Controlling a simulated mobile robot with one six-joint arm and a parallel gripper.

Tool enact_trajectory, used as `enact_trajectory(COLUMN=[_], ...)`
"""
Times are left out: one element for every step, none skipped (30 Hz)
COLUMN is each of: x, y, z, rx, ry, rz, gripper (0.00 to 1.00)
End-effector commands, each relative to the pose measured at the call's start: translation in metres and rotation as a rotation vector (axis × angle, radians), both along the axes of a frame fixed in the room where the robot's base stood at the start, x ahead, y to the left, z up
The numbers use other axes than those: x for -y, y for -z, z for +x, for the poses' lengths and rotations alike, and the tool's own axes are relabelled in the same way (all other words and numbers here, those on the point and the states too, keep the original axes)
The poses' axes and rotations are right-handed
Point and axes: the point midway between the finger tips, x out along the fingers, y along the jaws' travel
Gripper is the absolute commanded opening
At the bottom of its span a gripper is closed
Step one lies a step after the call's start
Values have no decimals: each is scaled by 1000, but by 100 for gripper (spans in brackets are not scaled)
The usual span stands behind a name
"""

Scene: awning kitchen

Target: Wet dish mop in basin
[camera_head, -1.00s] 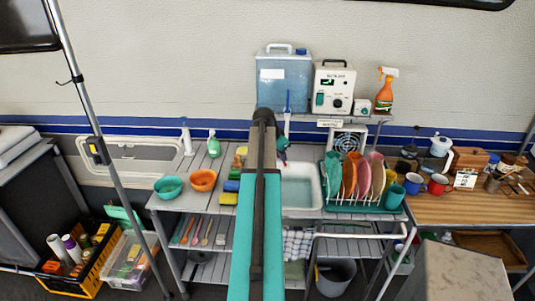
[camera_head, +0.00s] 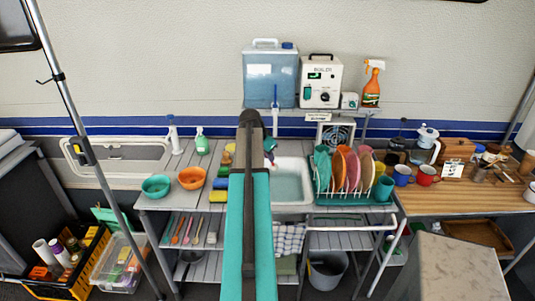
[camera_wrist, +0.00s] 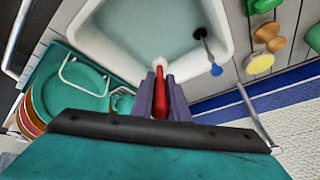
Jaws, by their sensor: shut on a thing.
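In the wrist view my gripper (camera_wrist: 160,88) is shut on a red piece with a pale tip, which I take to be the dish mop (camera_wrist: 160,98). Only a short length of it shows between the grey-purple fingers. Its tip lies over the near edge of the white basin (camera_wrist: 108,53) in that view. I cannot tell whether it touches the rim or the water. The basin also shows in the head view (camera_head: 309,187), partly filled with bluish water (camera_head: 288,186). There my arm hides its left side, and the held piece is not clear.
A dish rack (camera_head: 345,196) with several plates stands right of the basin. A white tap (camera_head: 275,112) rises behind it. Teal (camera_head: 155,187) and orange (camera_head: 191,178) bowls and sponges (camera_head: 219,196) lie on the left.

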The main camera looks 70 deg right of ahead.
Motion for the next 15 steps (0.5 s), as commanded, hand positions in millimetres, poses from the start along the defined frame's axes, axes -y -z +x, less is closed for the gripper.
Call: enact_trajectory(x=[0,0,0,0,0,0,0,0,0,0,-1,-1,-1,-1,0], y=[5,7,10,12,14,16,18,20,23,25,27,30,32,34,37], z=[0,0,0,0,0,0,0,0,0,0,0,1,1,1,1], rx=[0,0,0,0,0,0,0,0,0,-1,-1,-1,0,0,0], ry=[0,0,0,0,-1,-1,-1,-1,-1,-1,-1,-1,-1,-1,-1], rz=[0,0,0,0,0,0,0,0,1,1,1,1,1,1,1], gripper=[0,0,0,0,0,0,0,0,0,0,0,0,0,0,0])
